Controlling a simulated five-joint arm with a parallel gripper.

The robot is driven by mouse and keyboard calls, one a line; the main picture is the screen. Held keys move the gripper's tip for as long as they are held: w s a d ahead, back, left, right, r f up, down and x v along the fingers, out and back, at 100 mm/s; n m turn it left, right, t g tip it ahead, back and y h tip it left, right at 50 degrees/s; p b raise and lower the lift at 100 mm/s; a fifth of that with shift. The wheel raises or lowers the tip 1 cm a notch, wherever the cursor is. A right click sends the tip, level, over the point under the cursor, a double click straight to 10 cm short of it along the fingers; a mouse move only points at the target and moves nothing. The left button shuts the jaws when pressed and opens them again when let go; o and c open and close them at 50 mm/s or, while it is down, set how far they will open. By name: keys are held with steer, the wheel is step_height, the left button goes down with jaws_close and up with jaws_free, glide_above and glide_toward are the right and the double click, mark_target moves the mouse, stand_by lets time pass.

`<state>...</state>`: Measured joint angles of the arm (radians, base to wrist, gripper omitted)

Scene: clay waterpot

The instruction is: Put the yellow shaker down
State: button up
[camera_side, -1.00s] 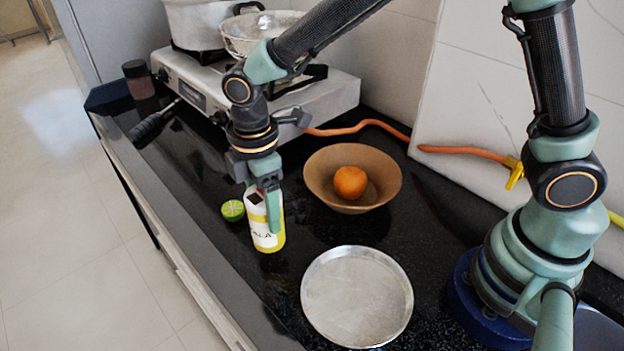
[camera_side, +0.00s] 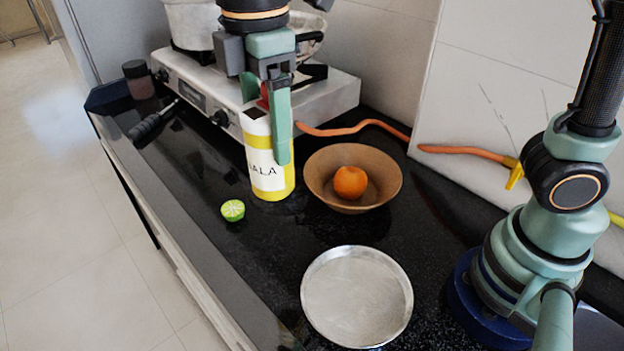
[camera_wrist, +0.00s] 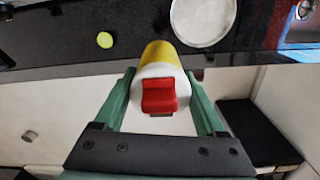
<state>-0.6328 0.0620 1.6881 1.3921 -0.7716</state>
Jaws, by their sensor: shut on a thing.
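The yellow shaker (camera_side: 266,170) is yellow and white with a label and is held upright by my gripper (camera_side: 270,125). It appears raised above the black counter, left of the brown bowl. In the wrist view the shaker (camera_wrist: 160,75) sits between the two green fingers of my gripper (camera_wrist: 164,90), with its red top toward the camera. The fingers are shut on its sides. One finger hides part of the shaker in the side view.
A brown bowl (camera_side: 327,187) holds an orange (camera_side: 350,182). A cut lime (camera_side: 232,210) and a round metal plate (camera_side: 318,318) lie on the counter. A stove (camera_side: 185,85) with pots stands behind. Bare counter lies between lime and plate.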

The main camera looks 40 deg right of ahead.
steer(key=s+d+f, duration=0.1)
steer(key=s+d, duration=0.2)
steer(key=s, duration=1.3)
steer(key=f, duration=1.9)
steer(key=shift+s+a+f, duration=0.1)
steer(key=shift+a+f, duration=0.1)
steer(key=shift+a, duration=0.1)
steer(key=shift+f, duration=0.15)
steer(key=o, duration=1.4)
